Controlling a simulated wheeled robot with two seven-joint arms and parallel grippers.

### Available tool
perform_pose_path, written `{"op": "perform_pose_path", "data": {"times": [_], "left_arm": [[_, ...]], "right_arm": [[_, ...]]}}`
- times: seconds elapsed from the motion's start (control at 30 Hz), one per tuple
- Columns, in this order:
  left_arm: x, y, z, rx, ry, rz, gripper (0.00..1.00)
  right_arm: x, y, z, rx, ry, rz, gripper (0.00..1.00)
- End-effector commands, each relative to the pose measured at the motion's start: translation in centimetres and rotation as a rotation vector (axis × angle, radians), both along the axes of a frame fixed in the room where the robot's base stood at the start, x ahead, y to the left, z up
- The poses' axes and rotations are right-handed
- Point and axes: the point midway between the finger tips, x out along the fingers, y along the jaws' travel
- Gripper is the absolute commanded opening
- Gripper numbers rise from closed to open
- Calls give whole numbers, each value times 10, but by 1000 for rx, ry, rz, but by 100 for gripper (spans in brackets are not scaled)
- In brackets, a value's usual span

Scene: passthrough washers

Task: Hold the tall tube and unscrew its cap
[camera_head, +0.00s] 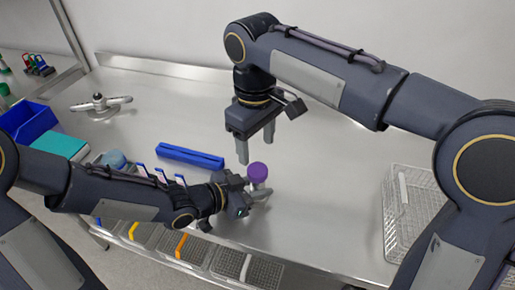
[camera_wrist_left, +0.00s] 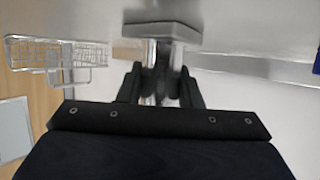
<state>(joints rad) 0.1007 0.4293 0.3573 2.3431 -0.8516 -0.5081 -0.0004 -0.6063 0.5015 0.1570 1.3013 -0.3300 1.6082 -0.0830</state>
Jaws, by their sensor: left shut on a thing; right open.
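The tall tube has a purple cap (camera_head: 257,171) and stands about upright over the steel bench in the head view. Its body below the cap is mostly hidden by my left gripper (camera_head: 254,189). That gripper is shut on the tube, below the cap. The dark fingers of my left gripper (camera_wrist_left: 162,88) also show in the wrist view, but the tube between them is hard to make out. My right gripper (camera_head: 256,148) points down with its fingers apart. It is empty, just above and slightly left of the cap, and does not appear to touch it.
A blue rack (camera_head: 191,156) lies on the bench (camera_head: 310,215) behind my left forearm. A blue bin (camera_head: 28,122) and a teal box (camera_head: 58,147) stand at left, near a metal rotor (camera_head: 98,104). A wire basket (camera_head: 408,205) stands at right.

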Motion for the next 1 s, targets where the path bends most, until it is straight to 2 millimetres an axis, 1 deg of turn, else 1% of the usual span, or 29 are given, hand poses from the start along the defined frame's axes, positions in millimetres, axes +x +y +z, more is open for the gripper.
{"op": "perform_pose_path", "data": {"times": [0.1, 0.4, 0.5, 0.6, 0.7, 0.8, 0.9, 1.0], "left_arm": [[0, 0, 0, 0, 0, 0, 0], [0, 0, 0, -1, -1, 0, 0], [0, 0, 0, -1, -1, 0, 0], [0, 0, 0, -1, -1, 0, 0], [0, 0, 0, -1, -1, 0, 0], [0, 0, 0, -1, -1, 0, 0], [0, 0, 0, -1, -1, 0, 0], [0, 0, 0, -1, -1, 0, 0]], "right_arm": [[0, 0, -2, -8, 3, -262, 60], [0, 0, -2, -16, -10, -950, 60], [1, 0, 0, -12, -14, -1161, 60], [1, -1, 1, -8, -16, -1333, 60], [1, -2, 3, -3, -18, -1460, 60], [1, -2, 4, 0, -18, -1538, 60], [1, -3, 0, -1, -20, -1573, 60], [2, -3, -10, -1, -20, -1581, 60]]}}
